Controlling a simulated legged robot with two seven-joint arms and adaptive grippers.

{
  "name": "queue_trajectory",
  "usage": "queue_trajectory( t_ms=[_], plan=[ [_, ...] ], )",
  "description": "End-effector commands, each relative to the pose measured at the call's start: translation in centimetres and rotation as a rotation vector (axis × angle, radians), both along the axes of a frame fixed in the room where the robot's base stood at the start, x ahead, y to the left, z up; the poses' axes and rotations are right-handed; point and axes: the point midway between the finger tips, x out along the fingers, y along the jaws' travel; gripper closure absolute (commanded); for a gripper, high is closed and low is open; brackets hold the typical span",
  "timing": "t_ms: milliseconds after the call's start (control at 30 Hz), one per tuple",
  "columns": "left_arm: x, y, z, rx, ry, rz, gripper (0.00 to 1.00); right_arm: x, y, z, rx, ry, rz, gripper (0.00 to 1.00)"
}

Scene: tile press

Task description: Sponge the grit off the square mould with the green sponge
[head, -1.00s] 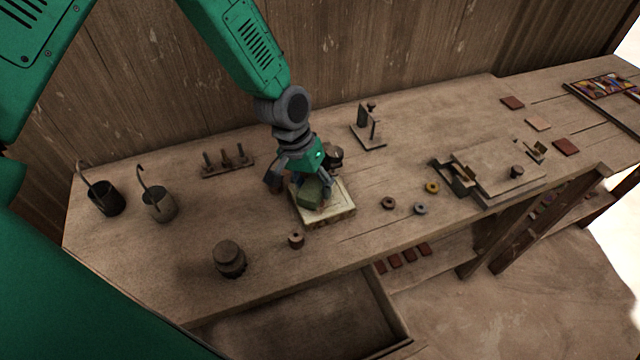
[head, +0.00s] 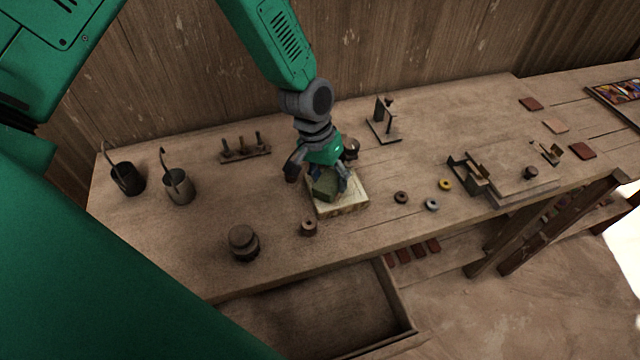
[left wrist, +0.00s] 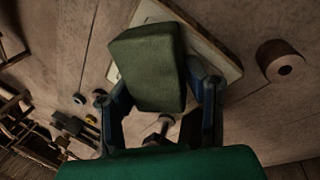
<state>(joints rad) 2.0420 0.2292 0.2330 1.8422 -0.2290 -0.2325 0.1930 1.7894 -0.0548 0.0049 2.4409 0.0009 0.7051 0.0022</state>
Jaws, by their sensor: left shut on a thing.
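The green sponge (head: 325,187) is a dull green block. My left gripper (head: 328,180) is shut on it and holds it over the pale square mould (head: 350,206). In the left wrist view the sponge (left wrist: 148,68) sits between the two fingers of the gripper (left wrist: 165,100) and covers much of the mould (left wrist: 212,52). Whether the sponge touches the mould's face is hard to tell. Any grit on the mould is too small to make out or hidden under the sponge and gripper. My right gripper does not show.
A small spool (head: 308,228) stands close to the mould's front left corner, also in the left wrist view (left wrist: 280,62). A dark round pot (head: 243,242) stands nearer the front edge. Two ladle cups (head: 178,187) are at left. Several rings (head: 401,197) lie right of the mould.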

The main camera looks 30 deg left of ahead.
Motion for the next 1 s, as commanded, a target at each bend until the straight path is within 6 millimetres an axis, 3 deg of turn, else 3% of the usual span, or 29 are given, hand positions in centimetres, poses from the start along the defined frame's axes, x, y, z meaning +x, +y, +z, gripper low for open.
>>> queue_trajectory(
  t_ms=[433,833,1000],
  plan=[
    [0.6,-0.8,0.3,-0.005,-0.013,-0.004,0.96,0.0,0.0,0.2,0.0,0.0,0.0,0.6],
    [0.2,-0.5,4.6,-0.005,-0.014,-0.003,0.96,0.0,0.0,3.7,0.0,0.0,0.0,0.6],
    [0.3,-0.5,5.9,-0.004,-0.014,-0.002,0.96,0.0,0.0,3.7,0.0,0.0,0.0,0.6]
  ],
)
